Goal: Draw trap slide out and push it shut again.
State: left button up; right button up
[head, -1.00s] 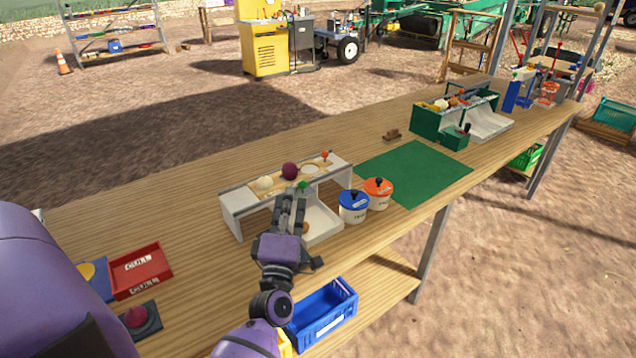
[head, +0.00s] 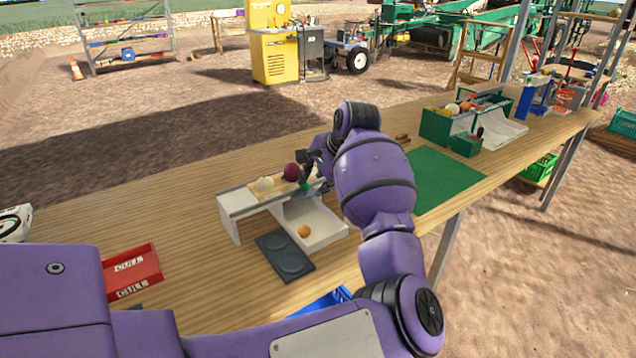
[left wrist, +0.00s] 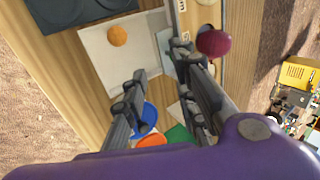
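The white stand (head: 232,203) with the tan top board sits mid-table. A white onion (head: 265,184) and a purple onion (head: 291,172) rest on its top. A small green knob (head: 306,187) shows at its front edge. My left gripper (head: 309,163) is at the stand's right part, beside the purple onion, reaching in from the right. In the left wrist view its two fingers (left wrist: 159,62) are apart with nothing clearly held. A pale grey plate (left wrist: 166,54) shows between them; I cannot tell if it is the trap slide. My right gripper is not in view.
A white tray (head: 324,231) with an orange ball (head: 304,231) is below the stand, and a dark pad (head: 284,262) lies beside it. Lidded pots, blue (left wrist: 148,113) and orange (left wrist: 151,140), show past the fingers. A red box (head: 132,272) is at left.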

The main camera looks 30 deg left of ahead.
aim_at(307, 197)
pick_arm(q)
jog(key=x, duration=0.7)
jog(key=shift+a+f, duration=0.15)
jog(key=shift+a, duration=0.05)
jog(key=shift+c, duration=0.2)
jog(key=c, duration=0.6)
grip_shut()
jog(key=shift+d, duration=0.15)
jog(key=shift+o, duration=0.2)
grip_release()
jog(key=o, duration=0.6)
jog(key=shift+c, duration=0.2)
jog(key=shift+o, duration=0.2)
jog(key=shift+a, duration=0.2)
